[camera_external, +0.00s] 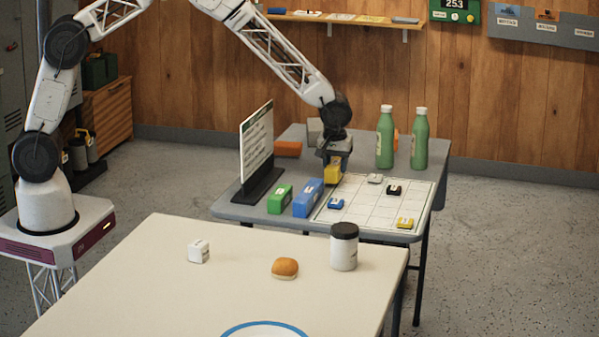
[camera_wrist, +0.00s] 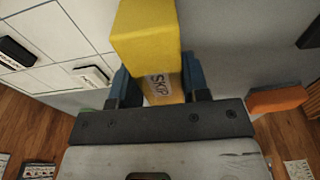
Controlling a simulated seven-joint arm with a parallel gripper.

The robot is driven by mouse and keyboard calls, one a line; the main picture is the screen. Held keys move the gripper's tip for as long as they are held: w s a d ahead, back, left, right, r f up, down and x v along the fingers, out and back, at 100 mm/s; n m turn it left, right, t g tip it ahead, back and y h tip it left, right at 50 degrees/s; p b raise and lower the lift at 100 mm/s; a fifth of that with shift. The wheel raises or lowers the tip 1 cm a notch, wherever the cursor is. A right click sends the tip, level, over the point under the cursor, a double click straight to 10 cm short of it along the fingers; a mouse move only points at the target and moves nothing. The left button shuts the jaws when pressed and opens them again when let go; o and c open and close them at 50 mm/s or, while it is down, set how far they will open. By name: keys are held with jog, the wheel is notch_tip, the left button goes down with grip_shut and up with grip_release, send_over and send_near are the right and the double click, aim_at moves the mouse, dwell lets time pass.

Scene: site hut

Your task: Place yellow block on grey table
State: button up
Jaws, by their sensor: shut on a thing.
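A yellow block (camera_external: 333,172) is held in my gripper (camera_external: 333,160) over the grey table (camera_external: 232,208), by the back left edge of a white grid board. In the wrist view the yellow block (camera_wrist: 147,38) sits between the two fingers of my gripper (camera_wrist: 157,82), which are shut on its sides. Its label reads "SKIP". Grey tabletop (camera_wrist: 235,50) shows to its right in that view. I cannot tell whether the block touches the table.
The white grid board (camera_external: 365,208) carries several small blocks. A green block (camera_external: 280,199) and a blue block (camera_external: 308,198) stand left of it, near an upright sign (camera_external: 257,145). Two green bottles (camera_external: 385,142) stand behind. An orange block (camera_external: 288,149) lies at the back left.

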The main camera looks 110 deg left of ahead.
aim_at(334, 164)
jog(key=shift+f, duration=0.7)
jog(key=shift+f, duration=0.15)
jog(key=o, duration=1.1)
jog(key=r, duration=0.4)
jog(key=d+r, duration=0.1)
jog(key=r, duration=0.7)
jog(key=shift+d, duration=0.25)
jog(key=shift+r, duration=0.1)
